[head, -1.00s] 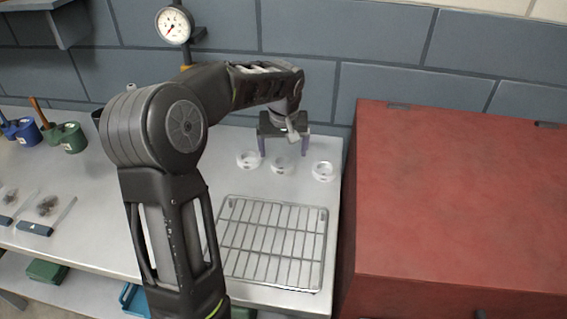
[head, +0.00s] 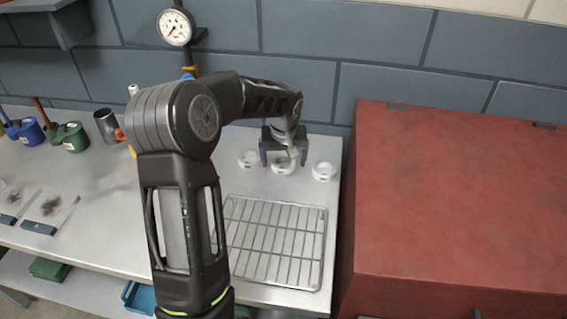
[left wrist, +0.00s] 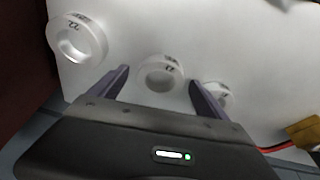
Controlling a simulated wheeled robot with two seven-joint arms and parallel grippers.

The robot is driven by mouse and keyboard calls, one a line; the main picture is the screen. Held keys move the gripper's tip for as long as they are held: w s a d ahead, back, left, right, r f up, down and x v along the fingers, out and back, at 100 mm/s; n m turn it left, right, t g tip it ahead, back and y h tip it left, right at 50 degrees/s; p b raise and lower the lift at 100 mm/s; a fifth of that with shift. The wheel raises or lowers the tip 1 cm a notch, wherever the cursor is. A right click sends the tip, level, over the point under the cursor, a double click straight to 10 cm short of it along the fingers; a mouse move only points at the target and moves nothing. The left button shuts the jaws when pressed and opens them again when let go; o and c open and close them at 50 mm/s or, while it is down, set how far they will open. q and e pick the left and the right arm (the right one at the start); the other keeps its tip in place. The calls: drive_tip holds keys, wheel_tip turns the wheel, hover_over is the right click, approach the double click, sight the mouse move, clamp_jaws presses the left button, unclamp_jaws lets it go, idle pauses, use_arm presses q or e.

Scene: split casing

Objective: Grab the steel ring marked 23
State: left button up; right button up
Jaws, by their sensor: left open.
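Three pale steel rings lie in a row on the bench: a left ring (head: 249,158), a middle ring (head: 283,167) and a right ring (head: 324,171). In the left wrist view the ring at upper left (left wrist: 77,40) seems to read 22, upside down. The middle ring (left wrist: 160,73) has a mark too small to read surely. The third ring (left wrist: 219,94) is partly hidden by a finger. My left gripper (head: 284,157) is open, its fingers on either side of the middle ring and pointing down. Whether they touch it I cannot tell. My right gripper is not in view.
A wire rack (head: 272,240) lies in front of the rings. A large red box (head: 460,200) stands to the right. A dial gauge (head: 175,27) stands at the back. Green (head: 70,136) and blue (head: 28,130) containers and a metal cup (head: 106,126) are at the left.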

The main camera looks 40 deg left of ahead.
use_arm(q)
drive_tip(key=shift+c, duration=0.5)
clamp_jaws()
idle(0.7)
